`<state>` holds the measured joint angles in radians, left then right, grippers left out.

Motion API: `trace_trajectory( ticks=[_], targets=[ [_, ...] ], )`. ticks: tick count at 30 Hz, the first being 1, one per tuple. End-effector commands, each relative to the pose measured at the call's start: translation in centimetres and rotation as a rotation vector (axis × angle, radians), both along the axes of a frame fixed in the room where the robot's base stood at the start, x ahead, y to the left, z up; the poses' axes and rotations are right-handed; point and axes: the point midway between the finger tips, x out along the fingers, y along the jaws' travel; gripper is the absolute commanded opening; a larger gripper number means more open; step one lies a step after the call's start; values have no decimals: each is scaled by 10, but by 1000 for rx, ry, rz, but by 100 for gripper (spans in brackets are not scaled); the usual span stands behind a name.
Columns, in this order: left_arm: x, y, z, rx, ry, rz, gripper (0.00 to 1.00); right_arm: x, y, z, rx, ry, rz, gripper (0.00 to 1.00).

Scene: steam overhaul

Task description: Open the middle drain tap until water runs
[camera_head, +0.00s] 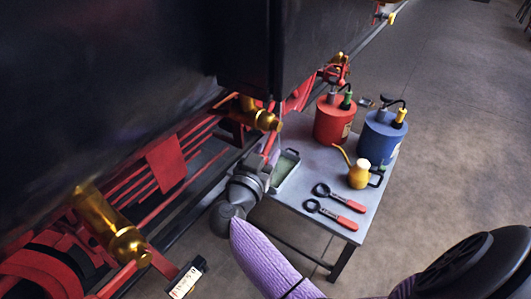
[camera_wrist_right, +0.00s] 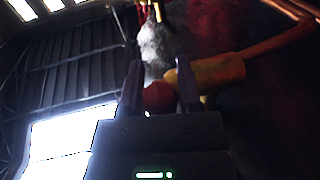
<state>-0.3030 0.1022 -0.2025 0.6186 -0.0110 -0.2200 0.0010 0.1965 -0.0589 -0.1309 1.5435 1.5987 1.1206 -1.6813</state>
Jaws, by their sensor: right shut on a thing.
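The middle drain tap (camera_head: 262,118) is a brass fitting low on the dark locomotive side, just above the table's left end. My right gripper (camera_head: 268,158) reaches up right beneath it, and its fingertips are hard to make out there. In the right wrist view the two dark fingers (camera_wrist_right: 159,92) are shut on a round red knob (camera_wrist_right: 158,98). A brass-coloured tap body (camera_wrist_right: 215,71) shows beside them. A whitish mottled patch (camera_wrist_right: 156,48) lies beyond the fingers; I cannot tell whether it is water or steam. My left gripper is not in view.
Another brass tap (camera_head: 115,228) is at the lower left. The grey table (camera_head: 312,213) holds a shallow tray (camera_head: 292,154), red can (camera_head: 334,120), blue can (camera_head: 381,137), yellow oil can (camera_head: 358,175) and two red-handled tools (camera_head: 340,207). The floor to the right is clear.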

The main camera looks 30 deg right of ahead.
Motion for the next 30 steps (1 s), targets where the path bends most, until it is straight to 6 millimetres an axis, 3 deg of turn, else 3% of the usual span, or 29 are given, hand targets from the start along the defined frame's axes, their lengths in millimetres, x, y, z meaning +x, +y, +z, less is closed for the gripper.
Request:
trace_trajectory(
  ticks=[3, 30],
  targets=[
    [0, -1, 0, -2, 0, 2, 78, 0, 0, 0, 0, 0, 0, 0],
    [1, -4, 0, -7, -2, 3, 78, 0, 0, -1, 2, 1, 1, 0]
  ],
)
